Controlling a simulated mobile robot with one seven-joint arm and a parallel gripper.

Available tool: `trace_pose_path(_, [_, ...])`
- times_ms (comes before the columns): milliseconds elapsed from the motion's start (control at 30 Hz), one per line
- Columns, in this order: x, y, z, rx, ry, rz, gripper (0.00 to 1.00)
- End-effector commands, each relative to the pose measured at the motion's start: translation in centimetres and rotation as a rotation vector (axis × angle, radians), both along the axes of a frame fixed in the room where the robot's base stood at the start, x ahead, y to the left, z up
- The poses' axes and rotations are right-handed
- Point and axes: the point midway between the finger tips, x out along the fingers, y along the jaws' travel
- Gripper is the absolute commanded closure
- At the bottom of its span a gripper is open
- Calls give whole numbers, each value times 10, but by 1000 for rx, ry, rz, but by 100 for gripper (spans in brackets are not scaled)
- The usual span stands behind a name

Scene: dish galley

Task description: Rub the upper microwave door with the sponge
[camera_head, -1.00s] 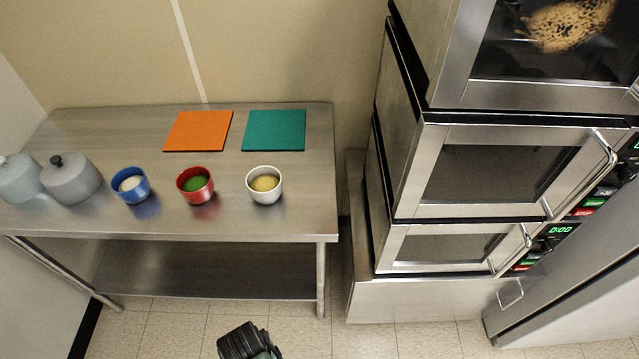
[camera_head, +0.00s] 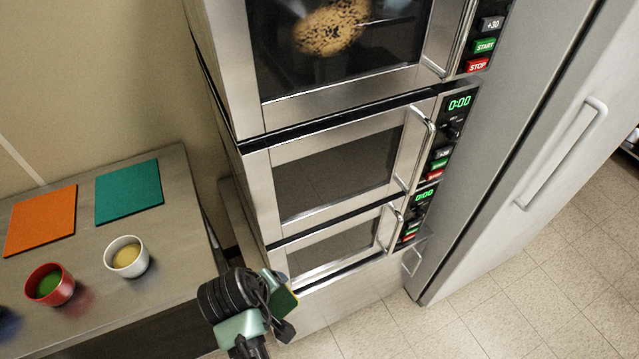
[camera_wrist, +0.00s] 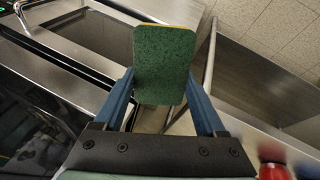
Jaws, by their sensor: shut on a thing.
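Several steel microwaves stand stacked, three doors showing. The upper microwave door (camera_head: 285,70) has a dark window with a brown speckled patch (camera_head: 332,27) near the picture's top edge; I cannot tell whether it is on or behind the glass. My gripper (camera_head: 278,302) is low in the head view, in front of and below the lowest door, apart from the upper door. It is shut on the sponge (camera_wrist: 165,65), which is green with a yellow edge and sits between both fingers in the wrist view. In the head view the sponge (camera_head: 284,304) is partly hidden.
The middle door (camera_head: 340,175) and lowest door (camera_head: 330,248) have bar handles on their right. A tall steel cabinet (camera_head: 500,130) stands right of the stack. A steel table (camera_head: 180,225) at left holds orange and teal boards and bowls. Floor at lower right is clear.

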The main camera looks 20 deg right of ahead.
Motion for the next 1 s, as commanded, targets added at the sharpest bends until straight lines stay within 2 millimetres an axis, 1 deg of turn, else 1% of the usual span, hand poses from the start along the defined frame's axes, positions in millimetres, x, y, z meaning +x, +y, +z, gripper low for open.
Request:
trace_pose_path(33, [12, -9, 29, -42, -72, 53, 72])
trace_pose_path(67, [18, -15, 44, -63, -114, 86, 72])
trace_pose_path(100, [26, -22, 64, -94, -170, 132, 72])
trace_pose_path(167, [34, -32, 92, -131, -254, 199, 72])
trace_pose_path(200, [39, -39, 111, -157, -311, 240, 72])
trace_pose_path(267, [45, -48, 138, -183, -394, 297, 72])
trace_pose_path(300, [48, -54, 155, -195, -448, 334, 72])
trace_pose_path(367, [51, -63, 182, -214, -528, 382, 72])
trace_pose_path(400, [53, -68, 199, -226, -580, 411, 72])
trace_pose_path(433, [53, -72, 210, -231, -613, 429, 72])
trace_pose_path(567, [52, -87, 263, -256, -757, 495, 72])
trace_pose_path(633, [49, -96, 295, -270, -837, 522, 72])
trace_pose_path(667, [46, -99, 310, -276, -872, 535, 72])
trace_pose_path(700, [43, -104, 328, -281, -913, 545, 72])
trace_pose_path(800, [32, -111, 372, -297, -1007, 560, 72])
trace_pose_path(900, [21, -116, 405, -309, -1071, 560, 72])
trace_pose_path(1000, [12, -118, 426, -319, -1107, 556, 72])
